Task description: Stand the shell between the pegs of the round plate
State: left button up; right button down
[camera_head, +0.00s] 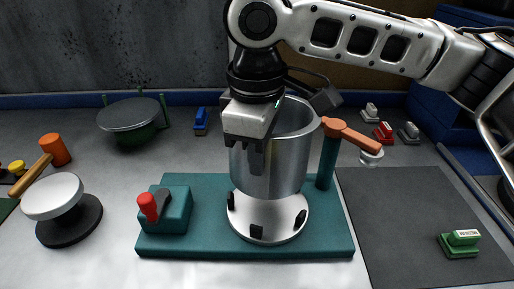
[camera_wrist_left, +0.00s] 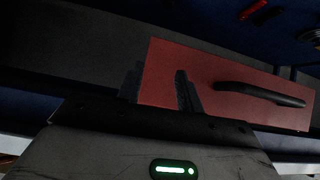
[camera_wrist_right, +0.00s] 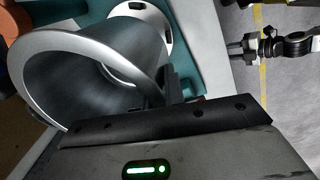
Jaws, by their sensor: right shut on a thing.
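The shell (camera_head: 280,165) is an open silver cylinder, roughly upright, also large in the right wrist view (camera_wrist_right: 90,70). My right gripper (camera_head: 257,158) is shut on its near-left wall, with a finger outside it. The round plate (camera_head: 268,228) is a pale disc with black pegs on a teal base. The shell's lower end is over the back of the plate and appears slightly above it; the exact gap cannot be told. The shell hides the plate's back. My left gripper (camera_wrist_left: 160,88) shows only in its wrist view, fingers apart and empty, before a red panel.
The teal base (camera_head: 330,240) carries a red-handled block (camera_head: 165,209) and a post with an orange arm (camera_head: 345,132). A dark mat (camera_head: 410,220) with a green stamp (camera_head: 460,243) lies right, mostly clear.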

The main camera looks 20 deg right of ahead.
aim_at(259, 189)
jog(key=shift+d, duration=0.1)
jog(key=shift+w+f+t, duration=0.1)
jog(key=shift+f+t, duration=0.1)
jog(key=shift+t, duration=0.1)
notch_tip(259, 189, down, 6)
jog(key=shift+r+b, duration=0.1)
jog(key=shift+b, duration=0.65)
notch_tip(259, 189, down, 2)
jog(key=shift+f, duration=0.1)
jog(key=shift+f+b, duration=0.3)
jog(key=shift+f, duration=0.05)
pick_arm(q)
jog(key=shift+w+d+f, duration=0.1)
jog(key=shift+w+f, duration=0.2)
jog(key=shift+w, duration=0.1)
jog(key=shift+s, duration=0.1)
jog(key=shift+f, duration=0.1)
pick_arm(e)
jog(key=shift+f, duration=0.55)
